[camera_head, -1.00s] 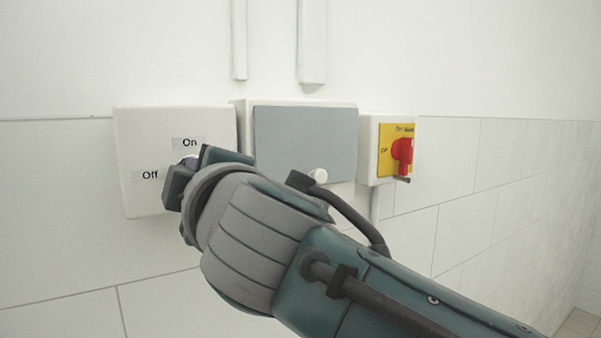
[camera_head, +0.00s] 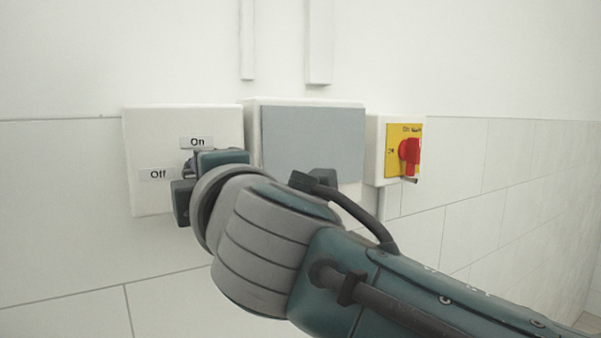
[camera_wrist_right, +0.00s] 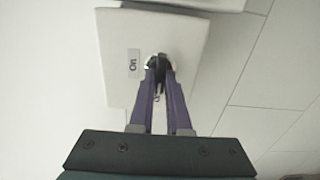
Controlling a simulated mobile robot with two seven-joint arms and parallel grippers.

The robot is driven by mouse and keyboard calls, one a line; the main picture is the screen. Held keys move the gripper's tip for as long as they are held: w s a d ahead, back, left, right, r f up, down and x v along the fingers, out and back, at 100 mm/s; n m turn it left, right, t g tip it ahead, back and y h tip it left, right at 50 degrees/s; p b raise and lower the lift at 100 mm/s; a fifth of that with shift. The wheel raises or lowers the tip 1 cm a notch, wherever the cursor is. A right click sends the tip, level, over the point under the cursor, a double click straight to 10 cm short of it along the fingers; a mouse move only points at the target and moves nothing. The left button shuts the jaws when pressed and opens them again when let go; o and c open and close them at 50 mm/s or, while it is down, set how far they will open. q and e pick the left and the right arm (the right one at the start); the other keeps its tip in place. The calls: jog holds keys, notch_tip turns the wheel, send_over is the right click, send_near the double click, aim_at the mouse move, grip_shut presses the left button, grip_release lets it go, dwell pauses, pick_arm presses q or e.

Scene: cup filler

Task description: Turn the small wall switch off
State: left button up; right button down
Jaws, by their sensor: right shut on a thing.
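A white switch box (camera_head: 140,200) with "On" and "Off" labels is on the wall at the left in the head view. It also shows in the wrist view (camera_wrist_right: 190,30), with its "On" label turned sideways. My right gripper (camera_wrist_right: 160,66) is shut on the switch knob (camera_wrist_right: 153,60) on the face of this box. The knob is mostly hidden by the purple fingers, so its exact angle is unclear. In the head view, my right wrist covers the lower right of the box. My left gripper is not in view.
A white box with a grey front (camera_head: 312,140) is beside the switch box. Further right is a box with a red rotary handle (camera_head: 409,152) on a yellow plate (camera_head: 391,165). White conduits (camera_head: 319,45) run up the wall. Tiled wall at lower left is clear.

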jog(key=c, duration=0.9)
grip_release()
jog(key=shift+s+d, duration=0.1)
jog(key=shift+b+v, duration=1.25)
jog(key=shift+v, duration=3.6)
